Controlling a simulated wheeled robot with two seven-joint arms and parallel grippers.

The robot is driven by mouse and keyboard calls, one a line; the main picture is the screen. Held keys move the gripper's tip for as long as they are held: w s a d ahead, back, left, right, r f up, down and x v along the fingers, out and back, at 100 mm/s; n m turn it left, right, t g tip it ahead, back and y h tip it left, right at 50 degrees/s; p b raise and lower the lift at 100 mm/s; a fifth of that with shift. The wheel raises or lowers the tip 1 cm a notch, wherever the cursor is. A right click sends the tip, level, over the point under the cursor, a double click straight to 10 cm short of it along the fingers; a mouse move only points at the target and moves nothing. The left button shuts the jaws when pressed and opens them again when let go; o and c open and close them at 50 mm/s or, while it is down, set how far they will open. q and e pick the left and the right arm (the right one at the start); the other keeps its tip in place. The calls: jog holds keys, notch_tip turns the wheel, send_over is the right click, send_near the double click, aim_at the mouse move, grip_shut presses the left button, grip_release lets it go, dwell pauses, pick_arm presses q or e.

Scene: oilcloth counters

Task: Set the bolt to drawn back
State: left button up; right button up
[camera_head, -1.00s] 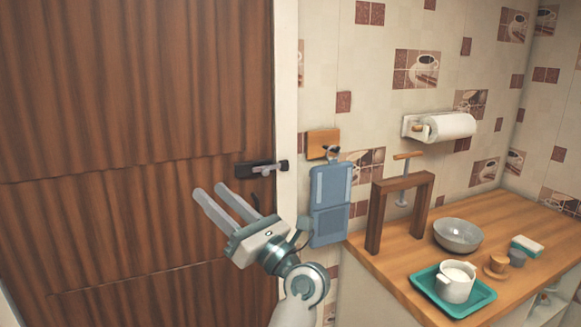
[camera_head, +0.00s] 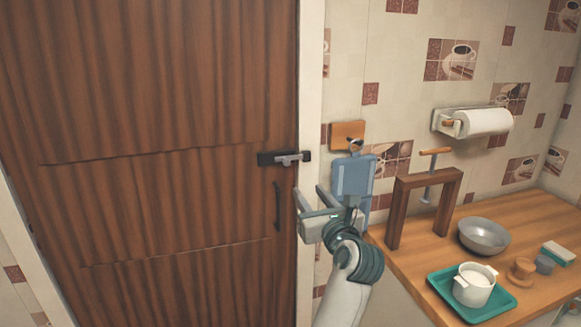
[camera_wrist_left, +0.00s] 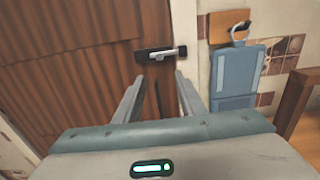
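The bolt (camera_head: 285,158) is a dark plate with a grey bar and a small knob, at the right edge of the brown door (camera_head: 170,215). Its bar reaches right to the dark keeper (camera_head: 305,156) on the white door frame. It also shows in the left wrist view (camera_wrist_left: 161,54), ahead of the fingers. My left gripper (camera_head: 310,192) is open and empty, below and slightly right of the bolt and apart from it. Its two fingers show spread in the left wrist view (camera_wrist_left: 160,82). My right gripper is not in view.
A dark door handle (camera_head: 278,206) sits below the bolt. A blue clipboard-like panel (camera_head: 353,176) hangs from a wooden wall plate right of the frame, close behind my left gripper. The wooden counter (camera_head: 405,262) at right carries a wooden stand (camera_head: 394,212), bowl (camera_head: 484,235) and teal tray (camera_head: 440,283).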

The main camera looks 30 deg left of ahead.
aim_at(287, 163)
pick_arm(q)
jog(key=p+x, duration=0.5)
jog(key=x, duration=1.1)
jog(key=shift+s+r+p, duration=0.1)
jog(key=shift+r+p, duration=0.05)
jog(key=shift+p, duration=0.15)
jog(key=shift+w+a, duration=0.4)
jog(key=shift+a, duration=0.15)
grip_shut()
